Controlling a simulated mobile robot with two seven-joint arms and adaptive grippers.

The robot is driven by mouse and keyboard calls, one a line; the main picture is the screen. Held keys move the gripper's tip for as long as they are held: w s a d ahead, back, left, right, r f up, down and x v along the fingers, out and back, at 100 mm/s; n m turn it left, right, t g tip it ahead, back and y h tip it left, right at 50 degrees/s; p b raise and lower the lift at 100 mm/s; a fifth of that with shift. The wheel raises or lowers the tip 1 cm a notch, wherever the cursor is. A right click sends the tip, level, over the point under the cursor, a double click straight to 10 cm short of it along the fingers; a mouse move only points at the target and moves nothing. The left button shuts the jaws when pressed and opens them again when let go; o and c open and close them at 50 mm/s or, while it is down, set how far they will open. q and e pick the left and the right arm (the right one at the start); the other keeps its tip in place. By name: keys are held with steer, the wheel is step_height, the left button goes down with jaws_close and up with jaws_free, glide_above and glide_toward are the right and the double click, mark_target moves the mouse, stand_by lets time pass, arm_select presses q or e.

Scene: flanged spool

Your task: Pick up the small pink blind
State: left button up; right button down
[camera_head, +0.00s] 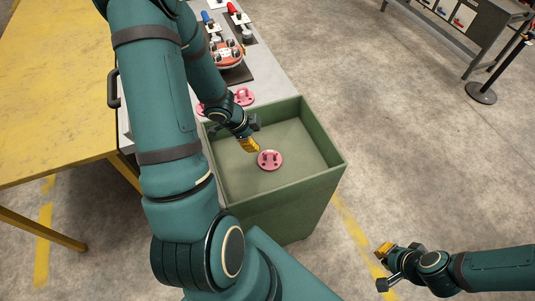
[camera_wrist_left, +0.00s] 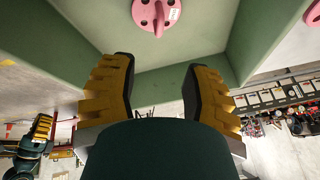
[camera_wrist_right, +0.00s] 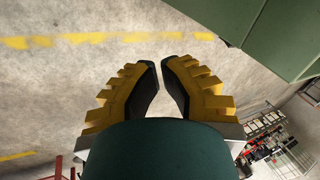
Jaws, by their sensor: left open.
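A pink round flanged piece, a pink blind (camera_head: 270,160), lies on the floor of the green bin (camera_head: 325,150), with a raised grip in its middle. It also shows at the top of the left wrist view (camera_wrist_left: 156,14), partly cut off, with a small white label. My left gripper (camera_head: 250,145) is open and empty over the bin, just up and left of the blind, not touching it. Its open fingers (camera_wrist_left: 160,85) show in the left wrist view. My right gripper (camera_head: 384,265) is empty, away from the bin; its fingertips (camera_wrist_right: 160,65) are close together with a narrow gap.
Two more pink pieces, one of them a pink flange (camera_head: 243,97), sit on the grey table just behind the bin. A red part with fittings (camera_head: 228,54) stands farther back. A yellow table (camera_head: 50,80) is at left.

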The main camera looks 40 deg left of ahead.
arm_select(q)
steer(key=b, duration=0.5)
glide_toward(270, 153)
steer(key=x, duration=0.4)
steer(key=shift+w+f, duration=0.1)
steer(key=shift+f, duration=0.2)
steer(key=shift+w+d+f+b, duration=0.1)
steer(key=shift+w+f+b, duration=0.1)
steer(key=shift+f+b, duration=0.2)
arm_select(e)
step_height(270, 153, down, 7)
steer(key=shift+s+r, duration=0.2)
steer(key=shift+s, duration=0.25)
arm_select(q)
steer(key=b+x, duration=0.3)
steer(key=x, duration=0.1)
steer(key=shift+f+b, duration=0.2)
steer(key=shift+b, duration=0.1)
steer(key=shift+w+f, duration=0.2)
steer(key=shift+f, duration=0.15)
arm_select(e)
steer(key=shift+g, duration=0.4)
steer(key=f, duration=0.1)
steer(key=s+f, duration=0.1)
steer(key=f, duration=0.1)
steer(key=shift+s+a+f, duration=0.15)
steer(key=shift+a+f, duration=0.1)
steer(key=shift+f, duration=0.15)
arm_select(q)
steer(key=shift+r, duration=0.1)
